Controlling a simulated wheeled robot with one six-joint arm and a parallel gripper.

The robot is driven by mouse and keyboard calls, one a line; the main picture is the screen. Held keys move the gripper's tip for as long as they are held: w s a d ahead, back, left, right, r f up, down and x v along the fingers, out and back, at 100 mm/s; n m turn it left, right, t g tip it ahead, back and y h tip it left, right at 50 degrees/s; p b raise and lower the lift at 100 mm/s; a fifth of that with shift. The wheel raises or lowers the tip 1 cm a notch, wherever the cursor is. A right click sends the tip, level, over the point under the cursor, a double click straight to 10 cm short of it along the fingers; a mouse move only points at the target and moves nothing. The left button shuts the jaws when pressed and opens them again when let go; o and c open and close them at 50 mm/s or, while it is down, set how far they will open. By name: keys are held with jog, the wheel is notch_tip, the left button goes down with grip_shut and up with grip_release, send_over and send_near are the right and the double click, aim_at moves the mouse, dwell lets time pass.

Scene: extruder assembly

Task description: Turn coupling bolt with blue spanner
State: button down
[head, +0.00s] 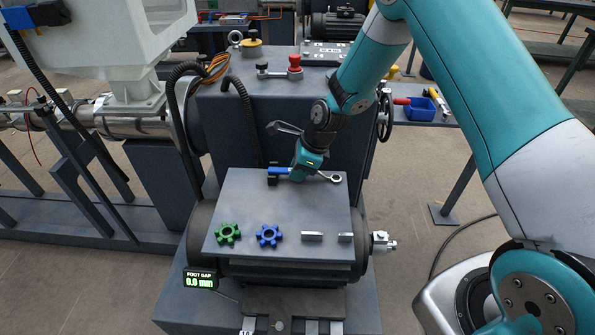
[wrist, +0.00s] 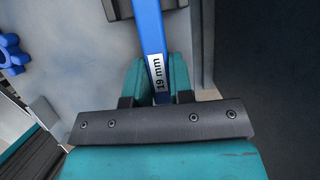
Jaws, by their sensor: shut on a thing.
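The blue spanner (head: 279,171) lies across the back part of the grey plate (head: 283,206), with its silver ring end to the right. In the wrist view its blue handle (wrist: 151,30) carries a "19 mm" label. My gripper (head: 299,174) is shut on the handle, with the teal fingers (wrist: 157,80) on both sides of it. Whether the spanner touches the plate or is slightly lifted I cannot tell. A silver fitting (head: 383,242) sticks out to the right of the plate; I cannot tell whether it is the coupling bolt.
On the plate are a green star-shaped piece (head: 228,233), a blue one (head: 269,236) and two small metal bars (head: 312,236). A dark block (head: 272,181) sits by the spanner's left end. A display (head: 200,280) reads "FOOT GAP 0.0 mm". Dark cables rise behind the plate.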

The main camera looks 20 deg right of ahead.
jog(key=shift+r, duration=0.15)
notch_tip(320, 180, up, 20)
jog(key=b, duration=0.1)
jog(key=c, duration=1.8)
grip_release()
jog(key=shift+o, duration=0.9)
grip_shut()
